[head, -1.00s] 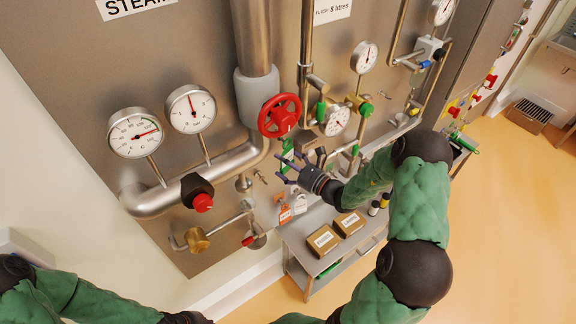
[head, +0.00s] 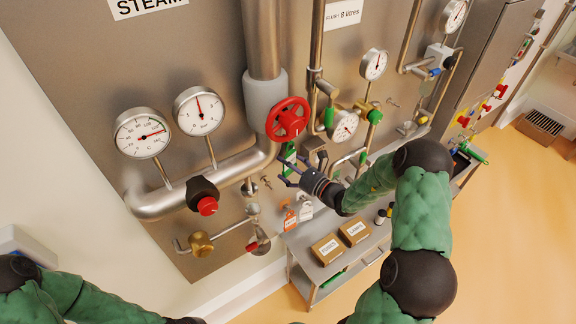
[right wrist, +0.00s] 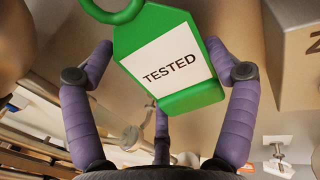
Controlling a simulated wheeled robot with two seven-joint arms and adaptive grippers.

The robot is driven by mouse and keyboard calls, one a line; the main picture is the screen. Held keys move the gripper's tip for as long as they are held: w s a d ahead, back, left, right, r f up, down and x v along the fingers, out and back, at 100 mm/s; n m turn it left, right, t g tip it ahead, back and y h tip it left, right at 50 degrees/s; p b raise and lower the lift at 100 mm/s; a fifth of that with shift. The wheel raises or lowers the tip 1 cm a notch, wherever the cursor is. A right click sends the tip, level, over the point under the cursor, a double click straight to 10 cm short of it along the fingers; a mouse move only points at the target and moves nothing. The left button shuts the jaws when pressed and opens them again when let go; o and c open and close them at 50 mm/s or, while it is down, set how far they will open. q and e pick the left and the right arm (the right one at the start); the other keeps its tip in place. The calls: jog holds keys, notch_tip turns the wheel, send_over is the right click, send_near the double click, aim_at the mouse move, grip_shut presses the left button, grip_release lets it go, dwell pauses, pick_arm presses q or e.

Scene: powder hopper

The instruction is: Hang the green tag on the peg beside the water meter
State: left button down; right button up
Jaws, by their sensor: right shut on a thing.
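The green tag (right wrist: 170,60), printed TESTED with a ring at its top, is between the purple fingers of my right gripper (right wrist: 160,85) in the right wrist view. In the head view the tag (head: 288,155) shows as a small green strip just below the red handwheel, and my right gripper (head: 290,174) is shut on it in front of the steel panel. A white dial (head: 344,127), perhaps the water meter, is up and right of the gripper. A small peg (head: 265,182) sticks out of the panel left of the gripper. My left gripper is outside the frame.
The red handwheel (head: 287,120) is close above the tag. Orange (head: 290,218) and white (head: 305,210) tags hang below the gripper. A cart (head: 335,272) with cardboard boxes stands below.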

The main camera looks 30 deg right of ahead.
jog(key=o, duration=0.9)
jog(key=v, duration=1.2)
jog(key=shift+a, duration=0.1)
